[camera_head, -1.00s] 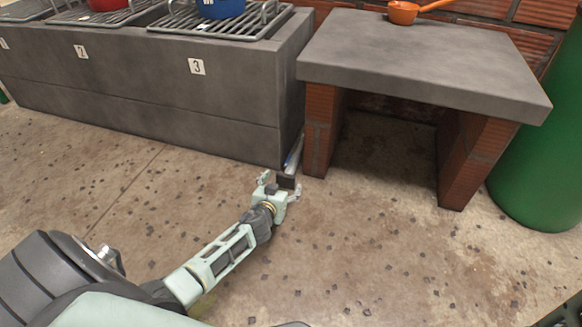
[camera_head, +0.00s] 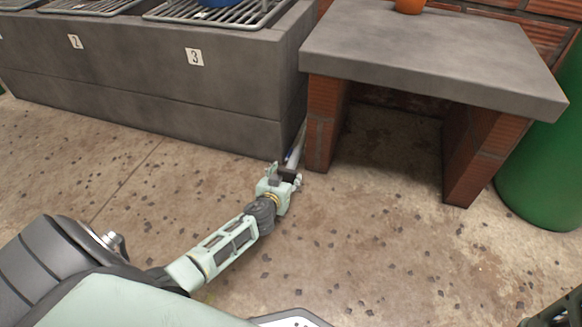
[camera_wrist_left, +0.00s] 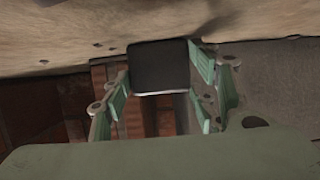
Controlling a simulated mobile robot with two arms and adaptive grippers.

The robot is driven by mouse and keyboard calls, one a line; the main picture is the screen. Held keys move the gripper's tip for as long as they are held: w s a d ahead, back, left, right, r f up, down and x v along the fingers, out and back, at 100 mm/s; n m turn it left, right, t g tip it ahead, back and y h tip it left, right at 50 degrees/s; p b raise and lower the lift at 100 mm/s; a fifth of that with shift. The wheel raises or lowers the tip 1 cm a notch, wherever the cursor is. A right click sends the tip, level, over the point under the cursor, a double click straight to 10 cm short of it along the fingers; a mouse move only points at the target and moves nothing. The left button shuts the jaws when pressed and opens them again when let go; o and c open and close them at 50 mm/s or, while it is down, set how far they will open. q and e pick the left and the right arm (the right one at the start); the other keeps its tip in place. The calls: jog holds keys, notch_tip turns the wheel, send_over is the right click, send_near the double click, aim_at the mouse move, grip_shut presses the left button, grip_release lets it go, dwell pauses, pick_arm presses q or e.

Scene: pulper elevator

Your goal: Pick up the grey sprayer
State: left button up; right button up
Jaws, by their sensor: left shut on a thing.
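The grey sprayer (camera_head: 295,152) shows only in part, as a slim pale piece in the narrow gap between the stove counter and the brick-legged table, low near the floor. My left gripper (camera_head: 285,174) is at the mouth of this gap, shut on the sprayer's dark near end. In the left wrist view a dark block-shaped part of the sprayer (camera_wrist_left: 160,67) sits between the two pale green fingers, and the rest of it is mostly hidden.
The grey stove counter (camera_head: 150,95) stands left of the gap, with grills on top. The grey-topped table (camera_head: 430,60) on brick legs stands right, bearing an orange pot (camera_head: 410,5). A green cylinder (camera_head: 545,175) is at far right. The speckled floor (camera_head: 400,260) in front is clear.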

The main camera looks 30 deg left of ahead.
pick_arm(q)
jog(key=c, duration=0.4)
jog(key=shift+r, duration=0.2)
